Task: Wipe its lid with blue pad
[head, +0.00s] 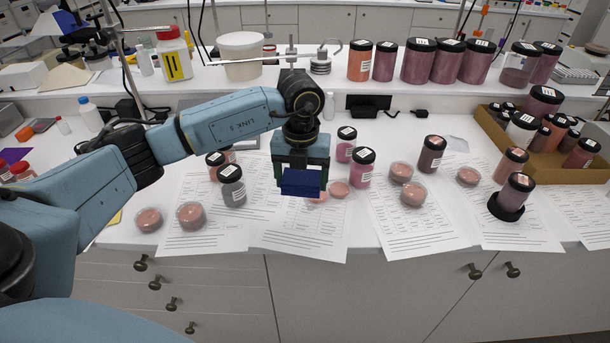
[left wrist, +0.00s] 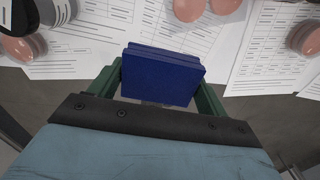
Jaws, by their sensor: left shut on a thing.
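My left gripper (head: 301,172) is shut on the blue pad (head: 301,184), a dark blue block held above the front of the counter. In the left wrist view the pad (left wrist: 162,76) sits between the green fingers, over papers near the counter's front edge. Right of the gripper stand a pink jar (head: 361,175) with a black, labelled lid (head: 364,156) and another jar (head: 346,153) behind it. Left of it stands a grey jar (head: 234,193) with a black lid (head: 230,173). The pad appears clear of these lids. My right gripper is not in view.
Printed sheets (head: 408,240) and shallow pink dishes (head: 191,215) cover the counter front. At right, a jar (head: 516,190) stands at a black round base (head: 506,208), near a brown tray (head: 546,168) of jars. Larger jars (head: 419,64) line the raised shelf.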

